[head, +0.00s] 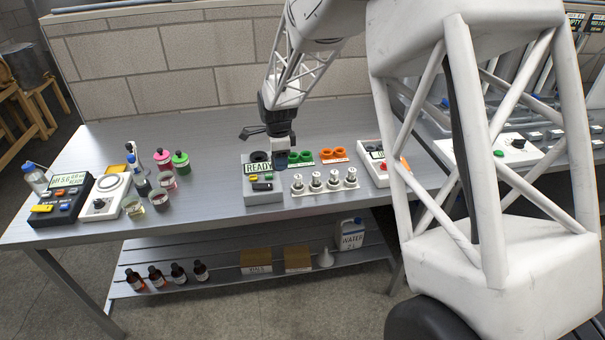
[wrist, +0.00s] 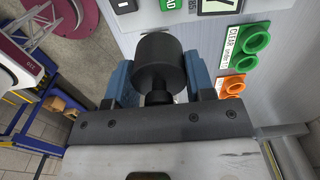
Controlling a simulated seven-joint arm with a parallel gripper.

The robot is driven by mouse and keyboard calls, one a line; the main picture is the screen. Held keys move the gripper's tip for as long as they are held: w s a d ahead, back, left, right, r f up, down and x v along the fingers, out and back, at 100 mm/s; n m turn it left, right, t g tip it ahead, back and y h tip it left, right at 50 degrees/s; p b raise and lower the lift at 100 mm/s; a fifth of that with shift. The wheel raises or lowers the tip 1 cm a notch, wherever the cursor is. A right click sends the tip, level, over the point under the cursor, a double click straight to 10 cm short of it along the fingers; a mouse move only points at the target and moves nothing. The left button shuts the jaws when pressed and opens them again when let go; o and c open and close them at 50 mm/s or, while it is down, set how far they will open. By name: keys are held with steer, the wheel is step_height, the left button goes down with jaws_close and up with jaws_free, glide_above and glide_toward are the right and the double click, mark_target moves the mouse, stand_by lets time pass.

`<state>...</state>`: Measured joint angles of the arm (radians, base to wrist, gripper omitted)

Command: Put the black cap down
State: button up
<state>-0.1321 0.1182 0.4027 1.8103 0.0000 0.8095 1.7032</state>
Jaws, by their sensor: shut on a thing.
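The black cap (wrist: 158,66) is a dark cylinder with a narrower neck. In the wrist view it sits between the two blue fingers of my gripper (wrist: 160,82), which is shut on it. The cap is not clearly made out there. Whether it touches anything below cannot be told.
Green rings (head: 300,157) and orange rings (head: 333,154) lie right of my gripper. Several white-capped pieces (head: 323,180) stand in a rack in front. A white tray (head: 372,163) is farther right. Bare bench (head: 220,150) lies to the left, before the jars (head: 181,160).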

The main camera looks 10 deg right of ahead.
glide_above(308, 174)
steer(key=shift+r, duration=0.1)
stand_by(0.4)
steer(key=shift+f, duration=3.2)
steer(key=shift+f, duration=1.85)
steer(key=shift+f, duration=0.15)
steer(key=o, duration=0.9)
